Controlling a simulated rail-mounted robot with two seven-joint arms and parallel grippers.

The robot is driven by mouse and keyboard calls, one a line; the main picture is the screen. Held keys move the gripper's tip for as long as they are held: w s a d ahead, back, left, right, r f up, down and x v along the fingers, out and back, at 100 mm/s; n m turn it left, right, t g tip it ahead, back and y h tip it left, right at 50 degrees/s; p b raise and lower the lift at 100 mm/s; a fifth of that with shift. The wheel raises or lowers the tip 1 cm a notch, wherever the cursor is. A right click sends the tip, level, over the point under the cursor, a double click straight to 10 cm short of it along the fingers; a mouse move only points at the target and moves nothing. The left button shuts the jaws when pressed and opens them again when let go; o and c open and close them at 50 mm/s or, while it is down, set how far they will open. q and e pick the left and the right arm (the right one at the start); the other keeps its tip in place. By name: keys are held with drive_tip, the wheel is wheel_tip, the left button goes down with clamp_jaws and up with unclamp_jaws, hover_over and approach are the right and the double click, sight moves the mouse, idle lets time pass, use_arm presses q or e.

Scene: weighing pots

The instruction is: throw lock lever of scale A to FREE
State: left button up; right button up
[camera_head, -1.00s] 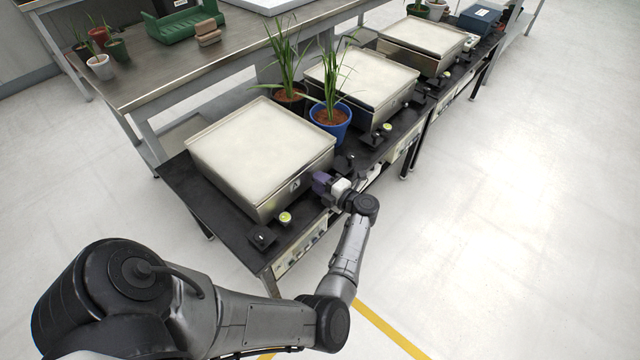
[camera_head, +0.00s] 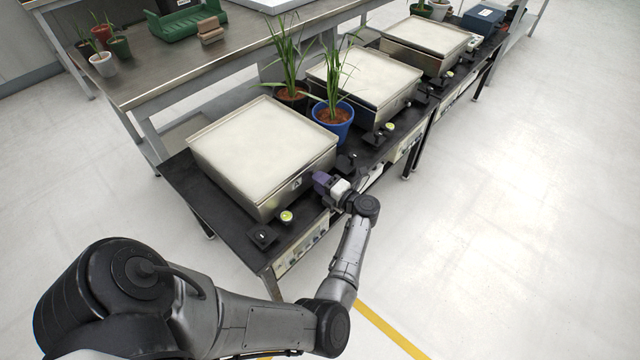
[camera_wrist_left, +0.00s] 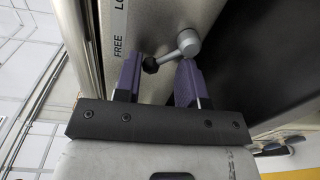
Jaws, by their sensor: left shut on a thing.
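Scale A (camera_head: 262,145) is the nearest scale on the black bench, a steel box with a pale top and an "A" tag on its front. My left gripper (camera_head: 321,184) is at its front right corner. In the left wrist view, the lock lever (camera_wrist_left: 170,55) is a metal arm with a dark ball knob. My right gripper is not in view.
A blue pot (camera_head: 332,122) with a plant stands behind my gripper, between scale A and the second scale (camera_head: 365,78). A green-topped knob (camera_head: 287,217) and a small black block (camera_head: 263,236) sit on the bench's front edge. The floor at right is clear.

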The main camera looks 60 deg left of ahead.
use_arm(q)
drive_tip(key=o, duration=0.6)
drive_tip(key=shift+w, duration=0.15)
drive_tip(key=shift+c, duration=0.2)
drive_tip(key=o, duration=0.5)
drive_tip(key=shift+w+a, duration=0.15)
drive_tip(key=shift+w, duration=0.05)
drive_tip(key=shift+s, duration=0.1)
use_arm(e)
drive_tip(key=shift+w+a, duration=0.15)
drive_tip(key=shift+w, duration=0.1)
use_arm(q)
drive_tip(key=shift+d, duration=0.2)
drive_tip(key=p+v, duration=0.3)
drive_tip(key=v, duration=0.8)
drive_tip(key=shift+d, duration=0.4)
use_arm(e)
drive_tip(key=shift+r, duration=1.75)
